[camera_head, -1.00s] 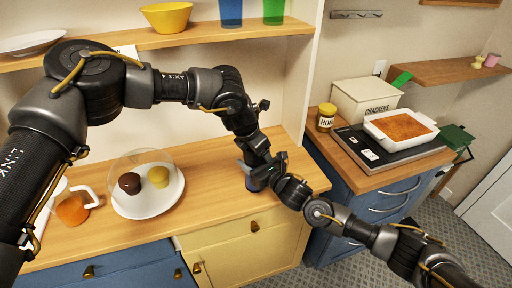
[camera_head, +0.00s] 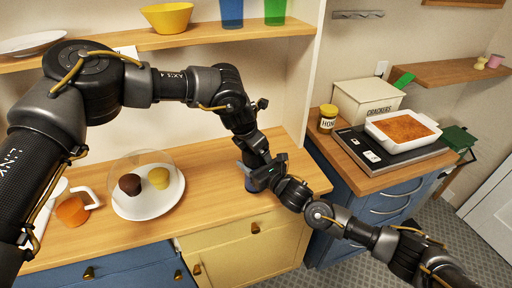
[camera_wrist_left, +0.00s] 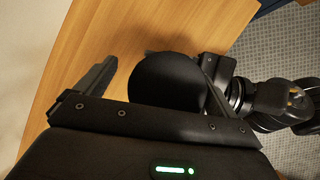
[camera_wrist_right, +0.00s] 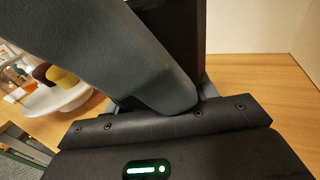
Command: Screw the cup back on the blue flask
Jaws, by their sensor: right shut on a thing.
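The blue flask stands on the wooden counter (camera_head: 150,232); only a small dark blue part of it (camera_head: 249,187) shows in the head view, below my grippers. A round black top, probably the cup (camera_wrist_left: 165,80), lies between my left gripper's fingers (camera_wrist_left: 155,80) in the left wrist view. A gap shows beside the left-hand finger, so that gripper is open around it. My right gripper (camera_head: 263,177) comes in from the right, low by the flask, and is shut on it. In the right wrist view a big grey finger and a dark block hide the grip.
A white plate (camera_head: 150,208) with two muffins under a clear dome stands left of the grippers. A shelf (camera_head: 190,42) runs above the counter. The counter's front and right edges are close to my grippers.

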